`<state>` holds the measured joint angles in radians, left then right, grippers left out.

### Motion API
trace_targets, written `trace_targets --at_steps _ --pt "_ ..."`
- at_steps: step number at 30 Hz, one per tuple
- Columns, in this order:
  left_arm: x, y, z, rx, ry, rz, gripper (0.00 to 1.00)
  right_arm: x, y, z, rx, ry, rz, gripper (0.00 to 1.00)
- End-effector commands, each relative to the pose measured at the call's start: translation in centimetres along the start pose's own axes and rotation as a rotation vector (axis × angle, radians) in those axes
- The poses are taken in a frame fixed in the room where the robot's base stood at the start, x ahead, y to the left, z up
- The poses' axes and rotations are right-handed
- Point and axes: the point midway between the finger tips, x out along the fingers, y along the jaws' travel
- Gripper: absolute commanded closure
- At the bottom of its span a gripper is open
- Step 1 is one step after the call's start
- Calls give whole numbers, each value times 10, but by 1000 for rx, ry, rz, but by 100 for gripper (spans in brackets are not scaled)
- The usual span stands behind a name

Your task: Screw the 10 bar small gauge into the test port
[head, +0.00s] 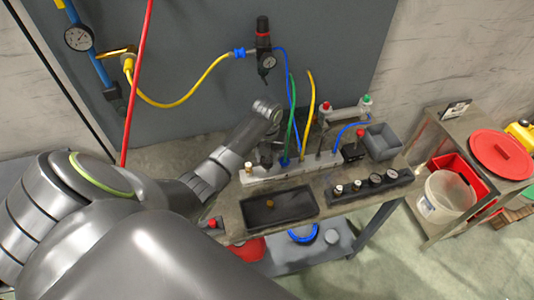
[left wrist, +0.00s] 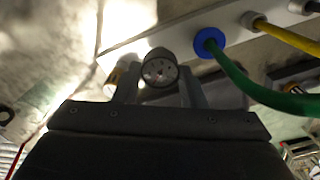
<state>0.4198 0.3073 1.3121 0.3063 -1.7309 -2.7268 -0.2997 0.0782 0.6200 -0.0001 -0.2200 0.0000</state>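In the left wrist view a small round gauge (left wrist: 159,72) with a dark rim and a pale dial sits between the two fingers of my left gripper (left wrist: 160,88). The fingers appear closed on its sides. The dial's figures are too small to read. In the head view my left gripper (head: 268,148) points down over the back left of the bench, at the pale manifold block (head: 290,169). A brass-and-white fitting (head: 248,168) stands at the manifold's left end. I cannot tell whether the gauge touches a port; its lower end is hidden. My right gripper is not in view.
Blue, green and yellow hoses rise from the manifold just right of my gripper. A black tray (head: 252,217) holds a small brass piece. A dark rack (head: 405,183) holds several gauges or fittings. A grey bin (head: 382,141) stands at the back right, and a red button (head: 212,223) at front left.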

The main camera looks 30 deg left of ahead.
Motion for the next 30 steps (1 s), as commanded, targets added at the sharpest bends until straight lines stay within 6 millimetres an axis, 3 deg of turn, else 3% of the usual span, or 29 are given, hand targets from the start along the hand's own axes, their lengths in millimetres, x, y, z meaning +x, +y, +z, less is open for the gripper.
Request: trace_targets --at_steps 3,13,30 --pt "-1 0 1 -1 -2 0 51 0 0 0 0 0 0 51" --pt "0 0 0 -55 0 0 51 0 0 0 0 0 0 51" --pt "0 0 -1 -707 0 0 51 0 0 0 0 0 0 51"
